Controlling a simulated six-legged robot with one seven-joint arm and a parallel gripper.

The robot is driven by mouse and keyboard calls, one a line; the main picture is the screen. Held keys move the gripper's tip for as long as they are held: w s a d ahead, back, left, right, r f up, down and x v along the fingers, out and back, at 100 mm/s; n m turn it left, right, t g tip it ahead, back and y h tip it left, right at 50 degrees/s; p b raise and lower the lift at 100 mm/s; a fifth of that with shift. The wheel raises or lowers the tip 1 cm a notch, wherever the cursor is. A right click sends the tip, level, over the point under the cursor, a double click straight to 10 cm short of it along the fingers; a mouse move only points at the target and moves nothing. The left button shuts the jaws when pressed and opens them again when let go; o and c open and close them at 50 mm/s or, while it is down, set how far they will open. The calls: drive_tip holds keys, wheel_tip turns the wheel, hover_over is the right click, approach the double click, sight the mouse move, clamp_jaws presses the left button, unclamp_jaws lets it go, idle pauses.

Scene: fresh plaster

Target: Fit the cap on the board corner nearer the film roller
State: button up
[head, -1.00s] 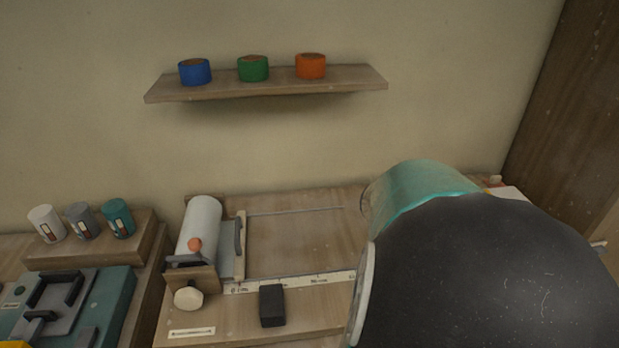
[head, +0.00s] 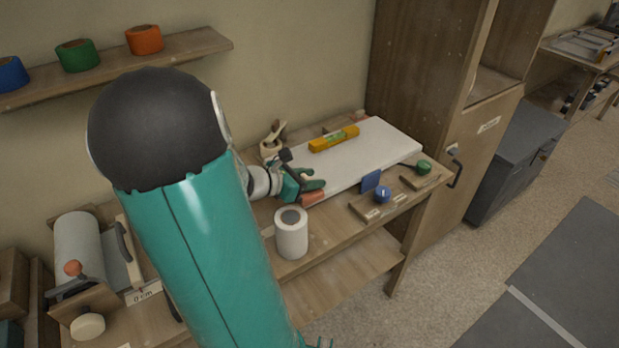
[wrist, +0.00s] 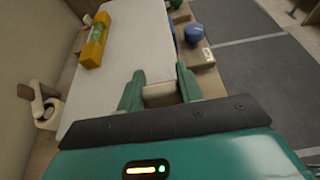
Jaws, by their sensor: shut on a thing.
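A white board (head: 380,150) lies on the bench, with a yellow level (head: 334,139) on it. My gripper (head: 315,186) is at the board's near left end, on the side of the film roller (head: 78,250). It is shut on a reddish-brown cap (head: 312,197). In the wrist view the cap (wrist: 160,94) sits between the two green fingers (wrist: 160,92), right at the end of the board (wrist: 135,45). I cannot tell whether the cap is around the corner or only against it.
A white roll (head: 291,235) stands just in front of my gripper. A blue-knobbed tool (head: 382,195) and a green-knobbed tool (head: 424,167) lie along the front edge. A beige clamp-like tool (head: 272,140) is behind. A tall wooden cabinet (head: 420,90) stands at the right.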

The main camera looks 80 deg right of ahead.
drive_tip(key=shift+f, duration=0.6)
drive_tip(key=o, duration=1)
